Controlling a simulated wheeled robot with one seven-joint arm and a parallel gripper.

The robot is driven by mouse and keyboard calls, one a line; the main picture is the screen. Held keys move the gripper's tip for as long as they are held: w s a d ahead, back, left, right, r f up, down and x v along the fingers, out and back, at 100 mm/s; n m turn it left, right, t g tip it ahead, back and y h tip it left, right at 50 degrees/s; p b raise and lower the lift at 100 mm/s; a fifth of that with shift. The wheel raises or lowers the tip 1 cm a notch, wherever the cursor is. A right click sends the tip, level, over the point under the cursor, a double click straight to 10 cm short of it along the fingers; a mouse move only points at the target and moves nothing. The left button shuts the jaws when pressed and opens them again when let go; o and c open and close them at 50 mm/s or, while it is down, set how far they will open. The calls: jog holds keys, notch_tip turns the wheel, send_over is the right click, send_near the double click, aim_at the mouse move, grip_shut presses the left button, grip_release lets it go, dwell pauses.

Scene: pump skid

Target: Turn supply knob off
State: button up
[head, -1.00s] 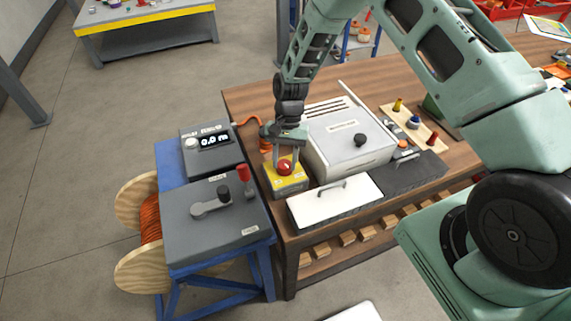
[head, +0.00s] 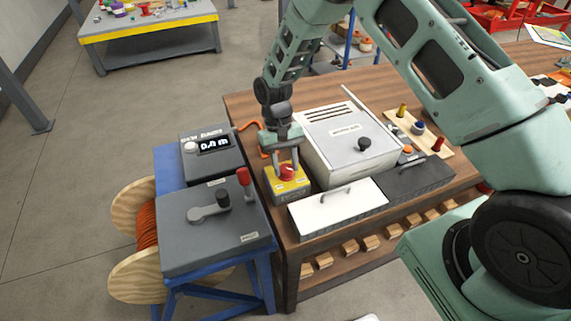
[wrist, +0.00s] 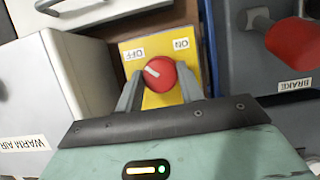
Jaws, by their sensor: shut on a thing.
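The supply knob is a red round knob (head: 287,171) with a white mark, on top of a yellow box (head: 288,190) on the wooden bench. In the wrist view the red knob (wrist: 161,74) sits between an OFF label (wrist: 134,54) at upper left and an ON label (wrist: 181,44) at upper right. Its white mark slants to the left, roughly toward the OFF side. My gripper (head: 285,166) reaches down over the box. In the wrist view its two fingers (wrist: 160,78) flank the knob, shut on it. The exact finger contact is hard to see.
A white-lidded box (head: 335,208) and a grey-white heater cabinet (head: 350,150) stand close to the right. A grey panel (head: 215,235) with a red-tipped lever (head: 243,175) is close to the left. Orange cable (head: 250,127) lies behind.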

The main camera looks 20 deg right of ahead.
dwell(0.3)
jog(key=o, duration=1)
jog(key=b+v, duration=0.3)
jog(key=v, duration=1.4)
jog(key=shift+r+b, duration=0.25)
jog(key=shift+b, duration=0.15)
jog(key=s+a+r+n+t, duration=0.1)
jog(key=s+a+r+n, duration=0.2)
jog(key=s, duration=0.4)
jog(key=s+a+r+n+t, duration=0.1)
jog(key=s+a+r, duration=0.2)
jog(key=s+a, duration=0.3)
jog(key=s+d+n+t, duration=0.1)
jog(key=s, duration=0.6)
jog(key=s+n, duration=0.1)
jog(key=s, duration=0.6)
jog(key=s+d+f+n+t, duration=0.1)
jog(key=s, duration=0.6)
jog(key=shift+d+n+t+y, duration=0.3)
jog(key=shift+n, duration=0.1)
